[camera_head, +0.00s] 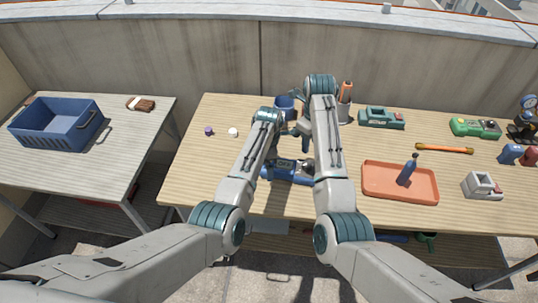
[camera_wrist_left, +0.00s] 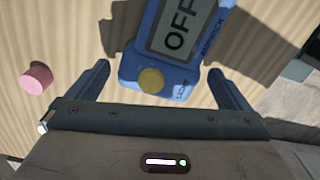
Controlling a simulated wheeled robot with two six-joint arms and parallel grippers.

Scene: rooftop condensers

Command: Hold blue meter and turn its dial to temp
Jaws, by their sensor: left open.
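The blue meter (camera_head: 290,171) lies on the wooden table between my two forearms, partly covered by them. In the left wrist view the blue meter (camera_wrist_left: 188,70) shows a grey screen reading OFF and a round yellowish dial (camera_wrist_left: 151,80). My left gripper (camera_wrist_left: 158,72) is open, one finger on each side of the meter's dial end, with gaps showing; it is not shut on the meter. My right gripper (camera_head: 303,131) hangs over the table behind the meter, apart from it. Its fingers are small and partly hidden, so their opening is unclear.
A pink cylinder (camera_wrist_left: 36,79) stands left of my left gripper. The table's left front is clear.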

